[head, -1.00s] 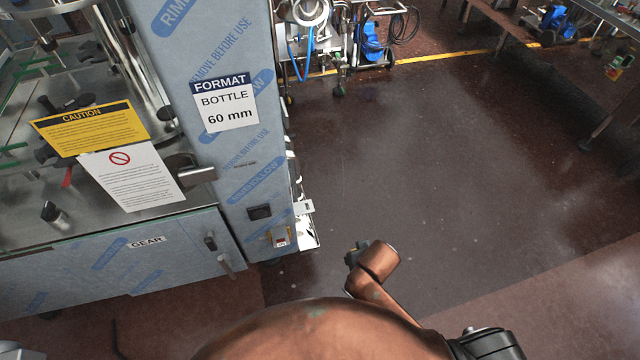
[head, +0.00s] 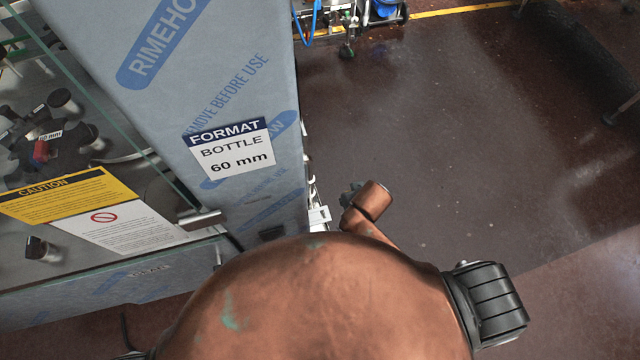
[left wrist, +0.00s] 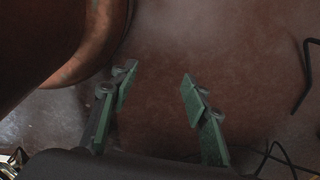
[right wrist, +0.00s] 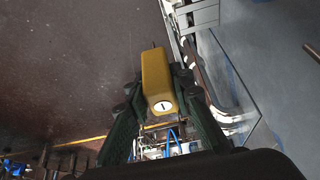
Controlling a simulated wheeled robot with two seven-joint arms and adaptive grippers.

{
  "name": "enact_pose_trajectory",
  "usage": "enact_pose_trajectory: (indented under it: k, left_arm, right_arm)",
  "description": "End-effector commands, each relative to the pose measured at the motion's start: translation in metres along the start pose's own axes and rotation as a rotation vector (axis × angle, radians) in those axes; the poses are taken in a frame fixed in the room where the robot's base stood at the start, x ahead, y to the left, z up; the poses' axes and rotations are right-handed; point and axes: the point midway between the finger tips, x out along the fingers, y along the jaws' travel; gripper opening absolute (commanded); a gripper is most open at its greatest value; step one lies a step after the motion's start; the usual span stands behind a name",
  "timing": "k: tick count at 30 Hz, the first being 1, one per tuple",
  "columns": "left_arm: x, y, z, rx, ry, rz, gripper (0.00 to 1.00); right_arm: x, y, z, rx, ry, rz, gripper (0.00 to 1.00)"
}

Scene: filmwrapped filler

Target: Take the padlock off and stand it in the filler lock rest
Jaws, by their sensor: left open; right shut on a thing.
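The padlock (right wrist: 156,76) shows in the right wrist view as a yellow block with a round white tag marked "1". My right gripper (right wrist: 160,100) is shut on it, one green finger on each side. Its shackle cannot be made out. In the head view my copper-coloured arm hides the lower cabinet front, and the padlock does not show. My left gripper (left wrist: 158,84) is open and empty over brown floor in the left wrist view. A white bracket-like part (head: 319,215) sticks out from the cabinet's right side; I cannot tell whether it is the lock rest.
The film-wrapped filler column (head: 230,80) carries a "FORMAT BOTTLE 60 mm" sign (head: 232,150). A glass guard with a caution label (head: 65,195) stands left. Open floor (head: 450,160) lies to the right.

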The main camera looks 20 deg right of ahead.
Motion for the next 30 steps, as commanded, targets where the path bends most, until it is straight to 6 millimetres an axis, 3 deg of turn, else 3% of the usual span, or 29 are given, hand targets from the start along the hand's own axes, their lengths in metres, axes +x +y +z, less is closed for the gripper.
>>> enact_pose_trajectory:
  k: [1, 8, 14, 18, 24, 30]
  left_arm:
    - [-0.018, 0.0, 0.007, -0.003, -0.01, 0.0, 0.43]
    - [-0.083, 0.0, 0.02, -0.009, -0.031, 0.001, 0.43]
    - [-0.136, -0.003, 0.011, -0.009, -0.026, -0.001, 0.43]
    - [-0.167, -0.005, -0.005, -0.006, -0.009, -0.002, 0.43]
    - [-0.193, -0.007, -0.018, -0.004, 0.004, -0.003, 0.43]
    - [-0.2, -0.007, -0.014, -0.005, -0.002, -0.002, 0.43]
  right_arm:
    - [-0.005, -0.005, -0.008, -0.001, 0.001, 0.001, 0.0]
    - [0.01, -0.041, -0.031, -0.003, 0.002, -0.005, 0.0]
    - [0.029, -0.064, -0.035, -0.011, 0.001, -0.006, 0.0]
    - [0.04, -0.072, -0.031, -0.019, 0.0, -0.007, 0.0]
    - [0.052, -0.076, -0.024, -0.029, 0.0, -0.009, 0.0]
    - [0.058, -0.076, -0.02, -0.033, 0.001, -0.011, 0.0]
